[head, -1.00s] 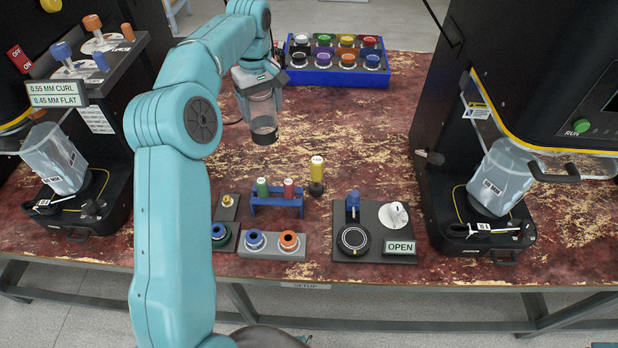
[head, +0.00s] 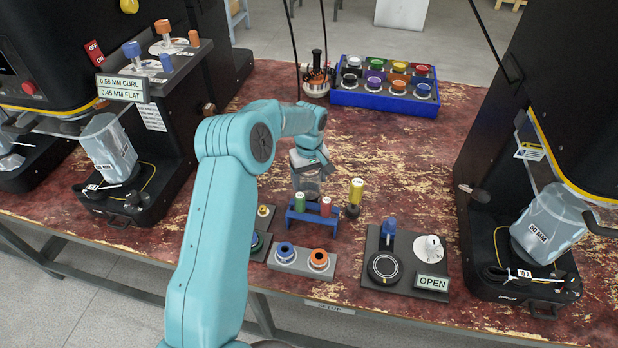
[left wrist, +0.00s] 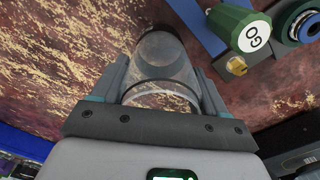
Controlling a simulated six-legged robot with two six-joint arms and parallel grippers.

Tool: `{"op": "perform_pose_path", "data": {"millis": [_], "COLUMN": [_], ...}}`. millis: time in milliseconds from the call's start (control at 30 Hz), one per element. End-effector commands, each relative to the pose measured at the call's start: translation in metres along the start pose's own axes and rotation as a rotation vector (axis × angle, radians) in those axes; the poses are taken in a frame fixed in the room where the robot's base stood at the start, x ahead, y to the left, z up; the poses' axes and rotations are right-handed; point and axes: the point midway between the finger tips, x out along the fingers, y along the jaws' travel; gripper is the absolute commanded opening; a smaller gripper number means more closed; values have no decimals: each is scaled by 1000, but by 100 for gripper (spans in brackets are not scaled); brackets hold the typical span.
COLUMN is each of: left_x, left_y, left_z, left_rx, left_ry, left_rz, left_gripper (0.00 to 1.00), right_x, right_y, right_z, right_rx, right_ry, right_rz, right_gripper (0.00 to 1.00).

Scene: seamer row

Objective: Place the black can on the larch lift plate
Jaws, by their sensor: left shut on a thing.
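The black can (head: 350,80) stands in the front left slot of the blue tray (head: 385,100) at the back of the table. My left gripper (head: 307,172) is well in front of the tray, just behind the blue rack. It is shut on a clear cylinder (head: 308,188), also between the fingers in the left wrist view (left wrist: 160,65). A seamer base with a clear guard (head: 552,218) is at the right, and another base with a clear guard (head: 108,150) is at the left. I cannot tell which holds the larch lift plate. My right gripper is not in view.
A blue rack (head: 312,218) holds green and red plugs, with a yellow one (head: 356,192) beside it. A grey block (head: 301,263) and a dark panel with an OPEN sign (head: 431,283) lie near the front edge. The table's middle right is clear.

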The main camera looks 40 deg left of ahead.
Motion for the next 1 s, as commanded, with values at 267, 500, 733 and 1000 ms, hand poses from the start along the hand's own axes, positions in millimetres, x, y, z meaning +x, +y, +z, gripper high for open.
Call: {"op": "perform_pose_path", "data": {"millis": [267,500,733,1000], "left_x": [5,7,6,-31], "left_y": [0,0,0,0], "left_z": [0,0,0,-1], "left_rx": [-1,-1,-1,-3], "left_ry": [1,0,0,5], "left_rz": [1,1,1,5], "left_gripper": [44,99,99,99], "right_x": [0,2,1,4], "right_y": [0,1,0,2], "right_z": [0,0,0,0], "right_rx": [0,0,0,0], "right_ry": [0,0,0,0], "right_rz": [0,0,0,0], "right_gripper": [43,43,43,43]}}
